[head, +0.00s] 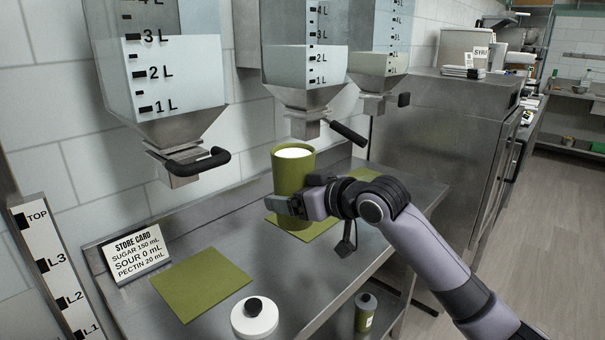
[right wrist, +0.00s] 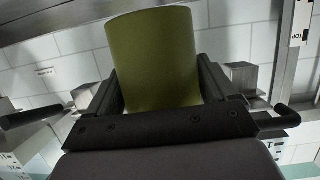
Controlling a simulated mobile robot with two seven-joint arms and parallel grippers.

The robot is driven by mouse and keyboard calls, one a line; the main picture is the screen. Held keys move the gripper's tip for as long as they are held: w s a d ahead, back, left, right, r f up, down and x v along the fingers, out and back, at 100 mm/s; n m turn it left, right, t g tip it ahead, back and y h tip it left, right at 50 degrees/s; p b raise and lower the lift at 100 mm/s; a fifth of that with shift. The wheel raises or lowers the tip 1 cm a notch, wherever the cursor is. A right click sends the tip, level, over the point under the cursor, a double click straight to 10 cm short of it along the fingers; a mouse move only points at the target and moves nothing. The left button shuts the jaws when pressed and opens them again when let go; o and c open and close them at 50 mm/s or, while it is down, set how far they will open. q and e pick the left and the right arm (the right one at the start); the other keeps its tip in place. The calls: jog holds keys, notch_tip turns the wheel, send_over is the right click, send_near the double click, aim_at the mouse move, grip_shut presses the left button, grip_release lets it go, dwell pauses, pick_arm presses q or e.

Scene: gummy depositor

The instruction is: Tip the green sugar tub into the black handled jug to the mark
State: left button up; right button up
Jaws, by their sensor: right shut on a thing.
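The green tub (head: 291,175) is upright with white contents level near its rim. My right gripper (head: 298,204) is shut on its side, low on the wall. In the right wrist view the green tub (right wrist: 153,60) sits between the two fingers (right wrist: 160,95). The tub's base is over or on the far green mat (head: 318,233); I cannot tell whether it touches. I cannot make out a black handled jug in either view. My left gripper is not in view.
Hoppers with litre marks (head: 165,72) hang along the wall, with black levers (head: 200,163) reaching over the steel counter.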

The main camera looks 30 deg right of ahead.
jog(key=s+a+f+m+h, duration=0.2)
jog(key=s+f, duration=0.4)
jog(key=s, duration=0.2)
jog(key=s+a+f+m+t+h, duration=0.1)
jog(key=s+a+f+h, duration=0.1)
jog(key=s+f, duration=0.5)
jog(key=shift+s+a+m, duration=0.3)
jog(key=shift+s+m, duration=0.1)
jog(key=shift+s, duration=0.1)
